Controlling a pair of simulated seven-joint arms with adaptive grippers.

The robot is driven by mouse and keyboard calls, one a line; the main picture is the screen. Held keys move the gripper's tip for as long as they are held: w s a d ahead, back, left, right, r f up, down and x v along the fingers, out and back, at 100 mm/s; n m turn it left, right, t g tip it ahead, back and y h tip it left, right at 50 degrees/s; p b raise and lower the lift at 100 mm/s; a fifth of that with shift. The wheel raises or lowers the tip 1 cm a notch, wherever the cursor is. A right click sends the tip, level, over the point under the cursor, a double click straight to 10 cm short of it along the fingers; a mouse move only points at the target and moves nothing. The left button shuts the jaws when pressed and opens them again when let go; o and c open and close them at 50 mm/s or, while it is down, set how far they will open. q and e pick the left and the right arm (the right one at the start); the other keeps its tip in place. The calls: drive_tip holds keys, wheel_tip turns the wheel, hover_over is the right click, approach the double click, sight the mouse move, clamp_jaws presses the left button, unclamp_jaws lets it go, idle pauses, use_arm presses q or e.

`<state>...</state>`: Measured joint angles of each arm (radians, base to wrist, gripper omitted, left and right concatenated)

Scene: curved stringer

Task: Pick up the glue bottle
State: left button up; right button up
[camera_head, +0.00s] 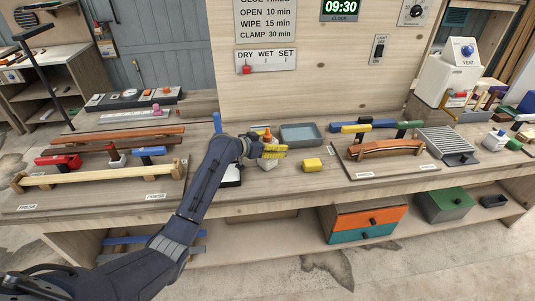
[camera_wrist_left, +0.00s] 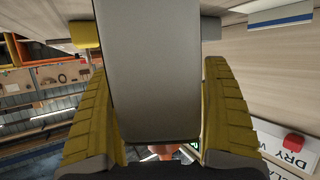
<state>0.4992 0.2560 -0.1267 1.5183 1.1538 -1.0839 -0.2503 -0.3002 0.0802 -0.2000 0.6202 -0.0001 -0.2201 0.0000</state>
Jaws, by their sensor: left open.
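The glue bottle (camera_wrist_left: 157,75) has a pale grey body and an orange cap; its orange cap also shows in the head view (camera_head: 267,133). It stands on the workbench behind my left gripper (camera_head: 282,150), which hides much of its body. In the left wrist view, which is upside down, the body fills the gap between the two yellow fingers of my left gripper (camera_wrist_left: 160,110). The fingers are open, one on each side of the bottle. My right gripper is not in view.
A curved wooden piece on a board (camera_head: 385,149) lies further right. Wooden strips and clamps (camera_head: 110,158) occupy the bench's left part.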

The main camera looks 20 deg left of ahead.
use_arm(q)
drive_tip(key=shift+w, duration=0.1)
drive_tip(key=shift+c, duration=0.3)
drive_tip(key=c, duration=1.6)
